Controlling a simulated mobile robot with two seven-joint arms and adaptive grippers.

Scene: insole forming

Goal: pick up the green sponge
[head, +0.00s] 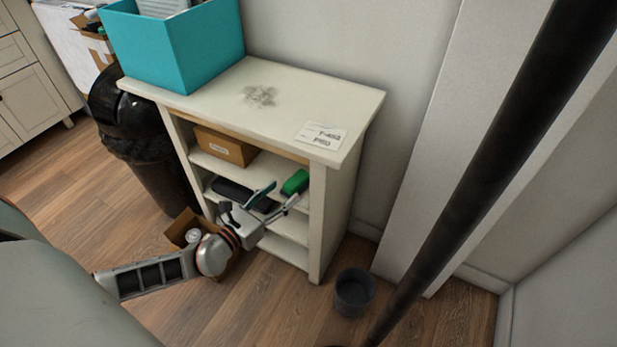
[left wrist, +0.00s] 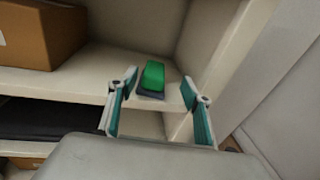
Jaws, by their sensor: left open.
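The green sponge (head: 295,182) lies at the right end of a shelf inside the cream shelf unit (head: 331,215). In the left wrist view the green sponge (left wrist: 153,74) has a dark bluish-grey underside and lies on the same shelf board (left wrist: 75,83) as a brown box. My left gripper (head: 281,197) is at the open front of the unit, pointing in. In the left wrist view its two teal-lined fingers (left wrist: 159,88) are spread wide and empty, with the sponge beyond, between the fingertips in the picture. My right gripper is not in view.
A brown box (head: 225,147) stands left on the sponge's shelf. A black item (head: 232,189) lies on the shelf below. The unit's right side panel is close to the sponge. A dark bucket (head: 354,292), an open carton (head: 183,225) and a black bin (head: 150,160) stand on the floor.

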